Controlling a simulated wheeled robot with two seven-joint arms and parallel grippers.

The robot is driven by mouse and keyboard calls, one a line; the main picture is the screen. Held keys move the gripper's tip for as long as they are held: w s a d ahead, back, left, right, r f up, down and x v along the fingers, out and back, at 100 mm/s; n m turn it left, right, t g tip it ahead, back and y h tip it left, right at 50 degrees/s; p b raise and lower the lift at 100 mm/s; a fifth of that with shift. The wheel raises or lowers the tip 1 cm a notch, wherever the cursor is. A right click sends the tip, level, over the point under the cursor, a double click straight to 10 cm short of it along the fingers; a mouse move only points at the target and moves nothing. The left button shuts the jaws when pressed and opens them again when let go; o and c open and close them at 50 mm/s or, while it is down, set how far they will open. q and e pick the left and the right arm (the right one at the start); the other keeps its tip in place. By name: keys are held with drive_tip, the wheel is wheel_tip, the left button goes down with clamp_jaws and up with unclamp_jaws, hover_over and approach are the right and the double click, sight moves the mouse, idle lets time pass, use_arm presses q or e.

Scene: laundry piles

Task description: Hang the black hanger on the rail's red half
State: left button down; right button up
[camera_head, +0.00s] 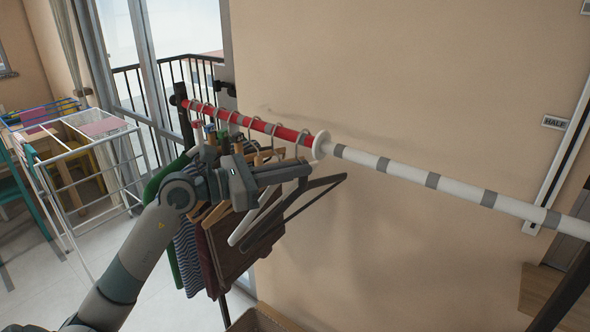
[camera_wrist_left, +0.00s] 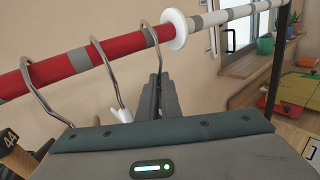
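The rail's red half (camera_head: 258,124) runs from the dark post to a white disc (camera_head: 321,145); the red half also shows in the wrist view (camera_wrist_left: 75,62). The black hanger (camera_head: 318,189) is empty, its arms spreading below and right of my left gripper. A hook beside the disc (camera_wrist_left: 148,32) loops over the red half and runs down to the gripper's fingers. My left gripper (camera_head: 300,168) is just below the rail, its fingers close together and apparently shut on the black hanger's neck. The fingers partly hide that neck. My right gripper is not in view.
Several hangers with clothes (camera_head: 190,250) crowd the red half left of my gripper. The white-and-grey half (camera_head: 430,180) is bare. A drying rack (camera_head: 75,160) stands at left. A plain wall (camera_head: 400,80) lies behind the rail.

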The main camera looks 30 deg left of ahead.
use_arm(q)
drive_tip(key=c, duration=1.9)
unclamp_jaws()
drive_tip(key=shift+s, duration=0.1)
drive_tip(key=shift+s+a+b, duration=0.2)
drive_tip(key=shift+s+b, duration=0.4)
drive_tip(key=shift+s, duration=1.7)
drive_tip(key=shift+s+a+b, duration=0.15)
drive_tip(key=shift+s+b, duration=0.35)
drive_tip(key=shift+s, duration=1.1)
drive_tip(key=shift+s+a+b, duration=0.15)
drive_tip(key=shift+s+b, duration=0.3)
drive_tip(key=shift+s, duration=1.1)
